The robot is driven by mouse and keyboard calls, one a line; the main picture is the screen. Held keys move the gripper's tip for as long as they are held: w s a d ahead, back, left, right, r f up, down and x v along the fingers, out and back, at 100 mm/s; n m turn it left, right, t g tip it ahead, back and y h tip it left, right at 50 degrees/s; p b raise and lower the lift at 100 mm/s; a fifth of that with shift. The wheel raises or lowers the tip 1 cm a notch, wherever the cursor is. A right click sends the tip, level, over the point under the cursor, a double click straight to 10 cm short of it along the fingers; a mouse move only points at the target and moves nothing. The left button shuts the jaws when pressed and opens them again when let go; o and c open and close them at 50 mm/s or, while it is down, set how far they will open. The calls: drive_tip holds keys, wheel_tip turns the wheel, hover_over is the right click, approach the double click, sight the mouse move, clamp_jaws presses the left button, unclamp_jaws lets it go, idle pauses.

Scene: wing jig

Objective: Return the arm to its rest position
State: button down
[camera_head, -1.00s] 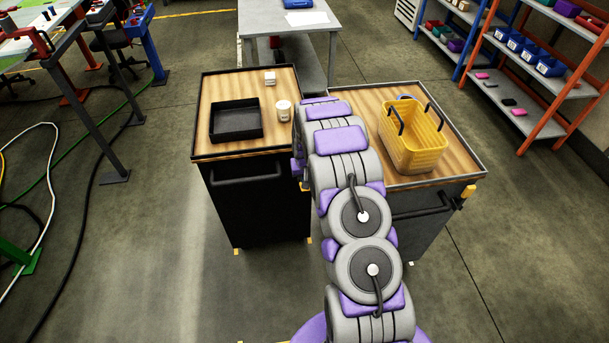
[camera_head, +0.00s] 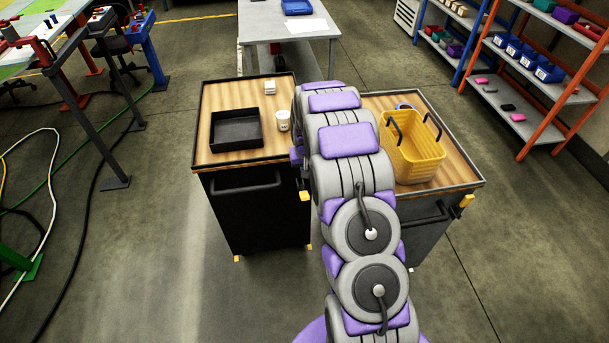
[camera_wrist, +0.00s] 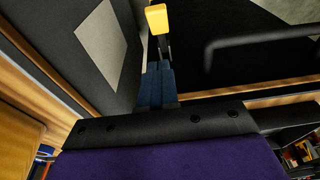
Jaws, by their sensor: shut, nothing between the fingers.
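My grey and purple arm (camera_head: 350,170) reaches forward from the bottom of the head view, bent at several joints, over the gap between two carts. My gripper (camera_wrist: 155,88) shows in the wrist view, with its dark blue fingers shut together and nothing between them. In the head view the gripper is mostly hidden behind the arm, at the inner edges of the carts. In the wrist view a yellow-tipped part (camera_wrist: 157,19) appears just beyond the fingertips; I cannot tell whether they touch.
The left cart (camera_head: 253,78) carries a black tray (camera_head: 236,131), a white cup (camera_head: 283,121) and a small white box (camera_head: 270,87). The right cart (camera_head: 462,162) carries a yellow basket (camera_head: 413,158). Cables lie on the left floor; shelves (camera_head: 545,85) stand at right.

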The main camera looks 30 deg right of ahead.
drive_tip(key=shift+s+a+r, duration=0.15)
drive_tip(key=shift+s+r, duration=0.1)
drive_tip(key=shift+r, duration=0.6)
drive_tip(key=shift+s+a+r, duration=0.15)
drive_tip(key=shift+s+r, duration=0.05)
drive_tip(key=shift+r, duration=0.6)
drive_tip(key=s+a+r+n+g, duration=0.1)
drive_tip(key=s+a+r, duration=0.4)
drive_tip(key=s+r, duration=0.3)
drive_tip(key=s+a+r+g, duration=0.1)
drive_tip(key=s+a+r, duration=0.5)
drive_tip(key=s+r, duration=0.2)
drive_tip(key=s+a+r, duration=0.2)
drive_tip(key=s, duration=0.7)
drive_tip(key=s+a+r+n+g, duration=0.1)
drive_tip(key=s+a+r, duration=0.1)
drive_tip(key=s, duration=0.7)
drive_tip(key=s+a+r+n, duration=0.1)
drive_tip(key=s+a+r, duration=0.1)
drive_tip(key=s, duration=0.8)
drive_tip(key=shift+g+y, duration=0.3)
drive_tip(key=shift+g, duration=0.1)
